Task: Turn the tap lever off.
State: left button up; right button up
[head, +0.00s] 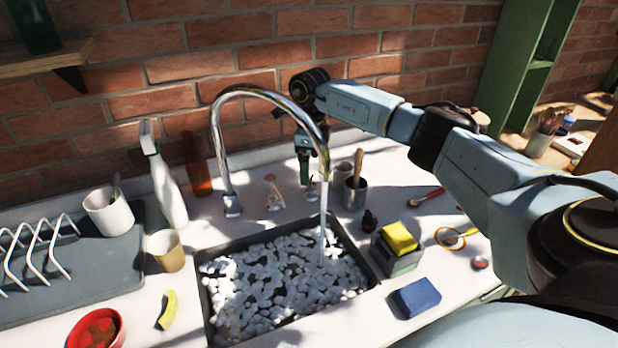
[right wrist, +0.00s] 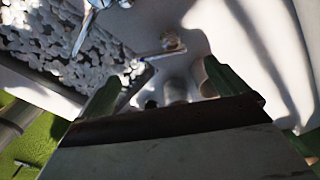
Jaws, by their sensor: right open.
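A chrome gooseneck tap (head: 222,150) stands behind the sink (head: 207,300), and water runs from its spout into the foam-filled basin. A small handle (head: 273,190) stands on the counter right of the tap base; which fitting is the lever is not clear. My right gripper (head: 304,178) points down behind the spout, right of that handle. In the right wrist view, its green fingers (right wrist: 163,90) are apart, with small blurred metallic shapes beyond them. A metal fitting (right wrist: 170,41) shows above the fingers there. I see no contact. My left gripper is not in view.
A cup with a wooden-handled tool (head: 355,194) stands right of the gripper. A spray bottle (head: 166,185) and brown bottle (head: 197,165) stand left of the tap. A yellow sponge (head: 400,237) and blue sponge (head: 416,297) lie right of the sink. The brick wall is close behind.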

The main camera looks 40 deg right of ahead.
aim_at(310, 188)
notch_tip(310, 188, down, 4)
jog(key=shift+f, duration=0.25)
jog(key=shift+w+f, duration=0.1)
jog(key=shift+f, duration=0.55)
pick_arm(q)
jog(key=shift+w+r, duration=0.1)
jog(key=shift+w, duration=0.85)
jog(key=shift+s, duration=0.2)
pick_arm(e)
jog(key=shift+c, duration=0.5)
jog(key=c, duration=0.9)
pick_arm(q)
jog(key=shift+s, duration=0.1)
